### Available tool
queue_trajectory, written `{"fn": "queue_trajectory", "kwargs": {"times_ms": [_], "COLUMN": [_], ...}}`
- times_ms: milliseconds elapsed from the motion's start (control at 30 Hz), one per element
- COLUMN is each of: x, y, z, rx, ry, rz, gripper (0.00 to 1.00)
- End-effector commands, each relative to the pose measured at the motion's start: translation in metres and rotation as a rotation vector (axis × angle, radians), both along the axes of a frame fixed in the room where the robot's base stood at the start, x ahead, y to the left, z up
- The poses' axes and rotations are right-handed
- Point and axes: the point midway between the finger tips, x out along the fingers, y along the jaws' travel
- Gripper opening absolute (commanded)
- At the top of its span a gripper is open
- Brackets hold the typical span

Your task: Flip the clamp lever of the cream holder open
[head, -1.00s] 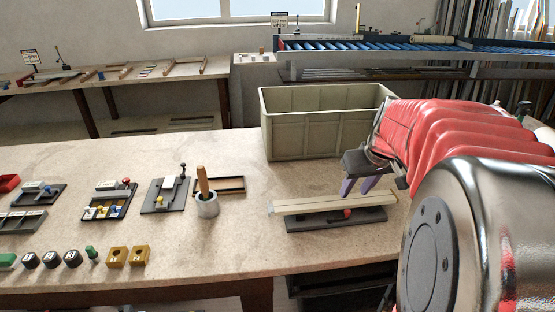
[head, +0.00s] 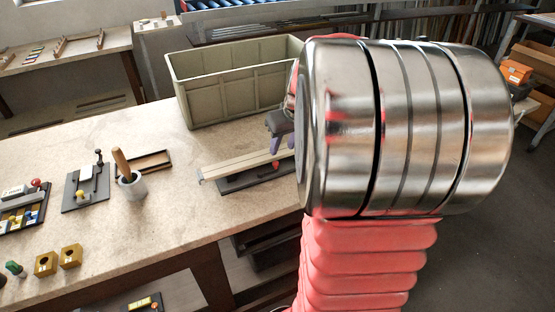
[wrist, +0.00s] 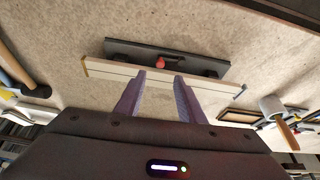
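A long cream profile (head: 240,165) lies along a dark base (head: 232,186) with a red-knobbed lever (head: 275,164) at its side. In the wrist view the profile (wrist: 108,72), the base (wrist: 130,48) and the red knob (wrist: 160,62) show beyond my fingertips. My gripper (wrist: 160,75) is open and empty, its purple fingers apart and over the profile's near edge; I cannot tell whether they touch it. In the head view my arm hides the profile's right end and part of my gripper (head: 280,138). Which way the lever lies is too small to tell.
A large beige crate (head: 195,95) stands behind the profile. To the left are a wooden-handled tool in a grey cup (head: 133,188), a dark plate with a pale block and black-ball lever (head: 72,198), and yellow blocks (head: 70,256). The table front between is clear.

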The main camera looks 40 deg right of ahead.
Motion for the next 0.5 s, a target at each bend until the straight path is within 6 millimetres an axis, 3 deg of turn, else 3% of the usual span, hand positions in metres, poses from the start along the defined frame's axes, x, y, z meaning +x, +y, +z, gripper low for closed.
{"fn": "queue_trajectory", "kwargs": {"times_ms": [500], "x": [0.028], "y": [-0.007], "z": [-0.071], "rx": [0.002], "ry": [0.002], "rz": [-0.001], "gripper": [0.35]}}
